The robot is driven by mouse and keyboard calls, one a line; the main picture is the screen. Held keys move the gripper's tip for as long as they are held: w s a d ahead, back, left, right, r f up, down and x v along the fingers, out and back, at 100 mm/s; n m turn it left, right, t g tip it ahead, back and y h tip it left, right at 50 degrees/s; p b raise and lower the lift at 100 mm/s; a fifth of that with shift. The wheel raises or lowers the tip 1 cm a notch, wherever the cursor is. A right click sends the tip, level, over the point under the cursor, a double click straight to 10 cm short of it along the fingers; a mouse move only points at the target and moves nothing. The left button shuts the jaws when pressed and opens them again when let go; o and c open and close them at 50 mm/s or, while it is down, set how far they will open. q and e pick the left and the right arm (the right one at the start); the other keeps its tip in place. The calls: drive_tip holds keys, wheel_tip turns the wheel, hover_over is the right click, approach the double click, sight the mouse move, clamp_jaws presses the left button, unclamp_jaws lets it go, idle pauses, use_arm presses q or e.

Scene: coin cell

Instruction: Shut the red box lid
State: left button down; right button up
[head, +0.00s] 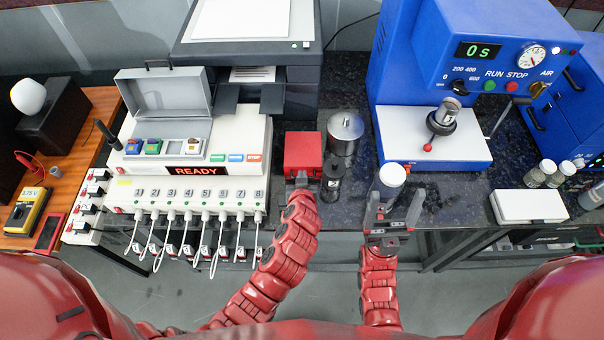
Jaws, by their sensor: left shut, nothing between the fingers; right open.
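The small red box (303,149) stands on the dark counter, between the white battery tester and a metal canister. Its top looks like a flat red face, and the lid appears down, though any small gap is too fine to tell. My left gripper (301,178) is shut and empty, right at the near side of the box, and hides part of its front. Whether it touches the box I cannot tell. My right gripper (388,212) is open, further right near the counter's front edge, its fingers pointing away from me.
A metal canister (345,132) and a small dark jar (331,181) stand just right of the box. A white-capped container (392,174) is just beyond my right gripper. The white tester (190,185) with cables is left. A blue press (440,60) stands right.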

use_arm(q)
drive_tip(key=shift+s+f+t+b, duration=0.25)
drive_tip(key=shift+f+b, duration=0.5)
drive_tip(key=shift+b, duration=1.1)
drive_tip(key=shift+s+f+t+b, duration=0.1)
drive_tip(key=shift+f+t+b, duration=0.45)
drive_tip(key=shift+b, duration=1.3)
drive_tip(key=shift+f, duration=0.1)
drive_tip(key=shift+r, duration=0.2)
